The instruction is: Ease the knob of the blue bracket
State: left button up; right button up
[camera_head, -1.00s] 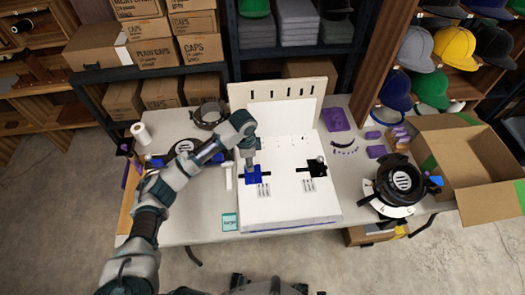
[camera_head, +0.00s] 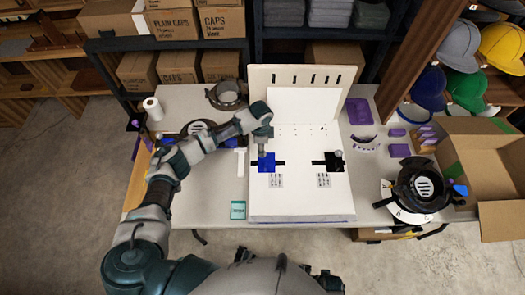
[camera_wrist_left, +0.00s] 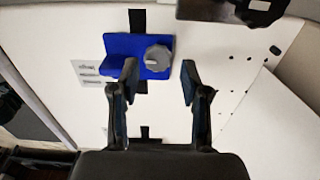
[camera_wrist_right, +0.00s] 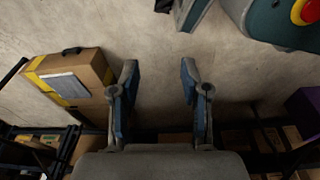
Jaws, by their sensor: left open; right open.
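The blue bracket (camera_head: 268,164) sits on the left part of the white board (camera_head: 300,203) on the table. In the left wrist view the blue bracket (camera_wrist_left: 123,44) carries a round grey knob (camera_wrist_left: 157,58) at its right end. My left gripper (camera_wrist_left: 160,70) is open, and the knob shows between its fingertips, nearer the left finger. I cannot tell whether a finger touches it. In the head view my left gripper (camera_head: 263,147) hides part of the bracket. My right gripper (camera_wrist_right: 160,75) is open and empty, with bare floor beyond it.
A black bracket (camera_head: 332,161) with a knob sits on the board's right part. A black ring device (camera_head: 421,188) stands at the table's right, beside an open cardboard box (camera_head: 470,150). Purple parts (camera_head: 399,150) lie at the back right. A teal card (camera_head: 238,209) lies at front left.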

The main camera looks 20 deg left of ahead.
pick_arm(q)
notch_tip(320, 180, down, 3)
jog(key=shift+r, duration=0.15)
jog(key=shift+d+f, duration=0.2)
jog(key=shift+f, duration=0.05)
jog(key=shift+d, duration=0.7)
jog(key=shift+a, duration=0.4)
jog(key=c, duration=0.9)
jog(key=shift+a+f, duration=0.1)
jog(key=shift+a, duration=0.2)
grip_shut()
jog(key=shift+o, duration=0.2)
grip_release()
